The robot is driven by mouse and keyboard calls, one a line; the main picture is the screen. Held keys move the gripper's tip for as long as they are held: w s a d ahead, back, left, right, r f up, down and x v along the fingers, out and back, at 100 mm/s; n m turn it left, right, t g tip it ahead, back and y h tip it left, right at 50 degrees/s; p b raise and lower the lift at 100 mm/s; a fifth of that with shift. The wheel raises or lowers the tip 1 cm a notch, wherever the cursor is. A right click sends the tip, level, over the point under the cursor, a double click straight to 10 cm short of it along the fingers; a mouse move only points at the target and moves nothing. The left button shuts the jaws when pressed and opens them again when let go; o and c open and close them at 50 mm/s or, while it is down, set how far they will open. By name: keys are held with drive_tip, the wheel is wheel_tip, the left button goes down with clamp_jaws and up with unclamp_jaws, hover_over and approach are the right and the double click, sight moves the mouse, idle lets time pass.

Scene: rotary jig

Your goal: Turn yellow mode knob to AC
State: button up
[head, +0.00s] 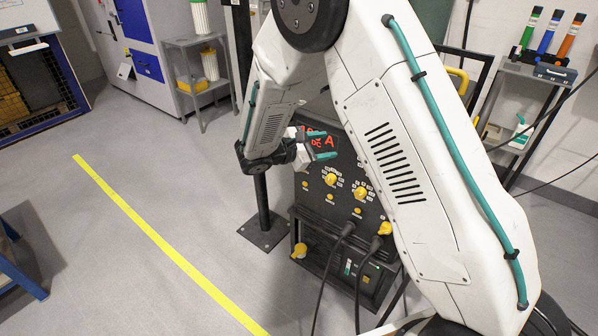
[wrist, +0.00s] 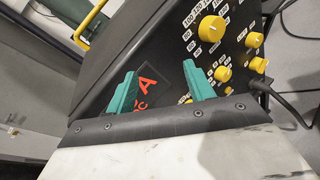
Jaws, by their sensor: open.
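A dark machine front carries several yellow knobs. In the head view one large knob (head: 331,179) sits below the red display (head: 322,141), and another (head: 360,192) is to its right. In the wrist view a large knob (wrist: 211,28) has a numbered scale, and a second knob (wrist: 223,73) is near the right finger. The labels are too small to tell which is the mode knob. The display in the wrist view (wrist: 146,83) shows a red "A" and smaller letters, perhaps "DC". My gripper (head: 325,148) is open and empty before the display; its teal fingers also show in the wrist view (wrist: 162,88).
Black cables (head: 335,262) plug into the machine's lower front and hang down. A black post on a floor plate (head: 264,231) stands left of the machine. A yellow floor line (head: 160,240) crosses open floor at left. A shelf (head: 205,85) stands behind.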

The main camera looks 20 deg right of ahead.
drive_tip(key=w+a+f+n+t+y, duration=0.1)
drive_tip(key=w+a+f+n+t, duration=0.3)
drive_tip(key=f, duration=0.4)
drive_tip(key=w+a+f+n+t, duration=0.2)
drive_tip(key=a+f+n+t, duration=0.25)
drive_tip(key=f, duration=0.45)
drive_tip(key=x, duration=0.7)
drive_tip(key=shift+w+f+g, duration=0.2)
drive_tip(key=shift+f+g, duration=0.1)
drive_tip(key=shift+g, duration=0.05)
drive_tip(key=c, duration=1)
